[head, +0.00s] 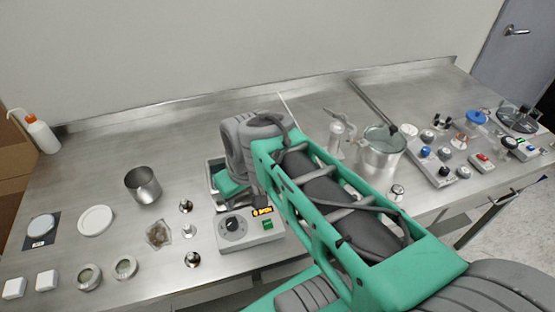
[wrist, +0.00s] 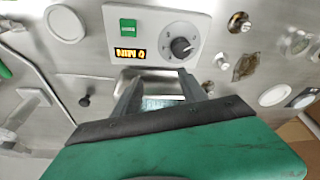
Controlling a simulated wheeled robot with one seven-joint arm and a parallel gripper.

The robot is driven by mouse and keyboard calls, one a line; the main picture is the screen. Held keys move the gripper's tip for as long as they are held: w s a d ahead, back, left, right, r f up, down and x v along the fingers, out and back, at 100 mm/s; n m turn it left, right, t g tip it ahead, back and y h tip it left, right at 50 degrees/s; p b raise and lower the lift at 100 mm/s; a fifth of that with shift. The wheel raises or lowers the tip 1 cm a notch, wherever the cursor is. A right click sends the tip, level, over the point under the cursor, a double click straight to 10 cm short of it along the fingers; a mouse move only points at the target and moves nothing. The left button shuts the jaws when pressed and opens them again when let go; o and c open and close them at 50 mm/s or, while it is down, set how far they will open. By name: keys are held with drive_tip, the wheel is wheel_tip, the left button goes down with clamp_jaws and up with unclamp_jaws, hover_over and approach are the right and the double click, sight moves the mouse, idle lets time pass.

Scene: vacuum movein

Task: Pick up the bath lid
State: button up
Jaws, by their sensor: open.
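The bath is a metal box with a grey control panel (head: 250,231), which has a dial, a green button and a lit display. The panel also shows upside down in the wrist view (wrist: 157,38). The metal top (wrist: 150,73) of the bath lies behind the panel. I cannot clearly tell the bath lid apart from this metal top. My gripper (wrist: 158,88) is open, its two fingers over the bath top, with a bluish-grey patch showing between them. I cannot tell whether the fingers touch anything. In the head view my wrist and arm hide much of the bath.
A metal beaker (head: 143,185), a white disc (head: 95,220) and small jars (head: 88,276) stand to the left. A metal pot with a glass top (head: 381,148) and a switch box (head: 437,160) stand to the right.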

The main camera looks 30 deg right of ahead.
drive_tip(key=w+d+n+t+y+p, duration=0.1)
drive_tip(key=w+d+n, duration=0.15)
drive_tip(key=d, duration=0.85)
drive_tip(key=w+d+n+y+p, duration=0.1)
drive_tip(key=w+d+n+p, duration=0.15)
drive_tip(key=d, duration=0.85)
drive_tip(key=x, duration=0.3)
drive_tip(key=w+x, duration=0.1)
drive_tip(key=x, duration=0.3)
drive_tip(key=shift+w, duration=0.15)
drive_tip(key=shift+c, duration=0.4)
clamp_jaws()
